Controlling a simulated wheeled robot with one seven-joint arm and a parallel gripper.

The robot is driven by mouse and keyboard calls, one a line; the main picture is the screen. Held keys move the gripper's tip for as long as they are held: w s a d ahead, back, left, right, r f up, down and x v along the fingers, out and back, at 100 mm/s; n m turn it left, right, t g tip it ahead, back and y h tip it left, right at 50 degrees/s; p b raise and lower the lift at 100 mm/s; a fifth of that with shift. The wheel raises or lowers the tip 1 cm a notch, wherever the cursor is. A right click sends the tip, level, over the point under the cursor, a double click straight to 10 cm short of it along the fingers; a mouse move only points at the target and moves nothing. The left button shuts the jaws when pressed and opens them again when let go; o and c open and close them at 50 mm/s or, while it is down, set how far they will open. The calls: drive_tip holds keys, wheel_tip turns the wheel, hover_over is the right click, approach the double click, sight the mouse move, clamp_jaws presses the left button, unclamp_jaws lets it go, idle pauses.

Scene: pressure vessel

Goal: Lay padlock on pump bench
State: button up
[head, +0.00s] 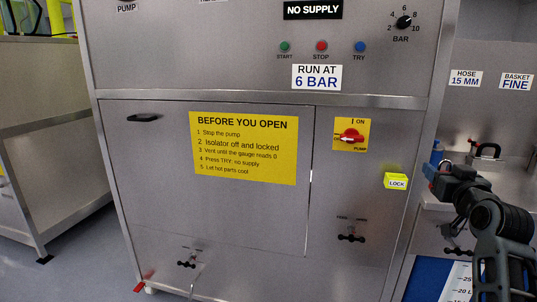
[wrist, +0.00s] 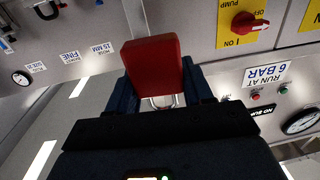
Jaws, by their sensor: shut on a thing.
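A padlock with a red body (wrist: 153,66) and a bright metal shackle shows in the wrist view. My gripper (wrist: 160,92) is shut on it, with its dark blue fingers on either side. In the head view my gripper (head: 432,168) is at the right, in front of the right-hand bay; the padlock is hard to make out there. A steel bench (head: 42,42) stands at the far left, and a worktop (head: 436,203) lies partly behind my arm at the right. No readable label tells which is the pump bench.
The steel cabinet (head: 150,200) fills the middle. It carries a red isolator handle (head: 350,136) on a yellow plate, roughly level, and a yellow LOCK tag (head: 397,181). Floor (head: 85,250) is clear at left.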

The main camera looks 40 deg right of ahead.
drive_tip(key=w+a+f+n+t+y, duration=0.2)
drive_tip(key=w+a+f+y, duration=0.1)
drive_tip(key=w+a+f, duration=0.65)
drive_tip(key=w+a+f+n+t+y, duration=0.25)
drive_tip(key=w+a+f, duration=0.35)
drive_tip(key=a+f, duration=0.6)
drive_tip(key=s+a+f+n+y, duration=0.2)
drive_tip(key=a+f, duration=0.5)
drive_tip(key=a, duration=0.5)
drive_tip(key=s+a+f+n+y, duration=0.2)
drive_tip(key=s+a+f+y, duration=0.2)
drive_tip(key=a+f, duration=0.4)
drive_tip(key=a+y, duration=0.1)
drive_tip(key=a, duration=0.4)
drive_tip(key=shift+s+t, duration=0.35)
drive_tip(key=shift+n, duration=0.25)
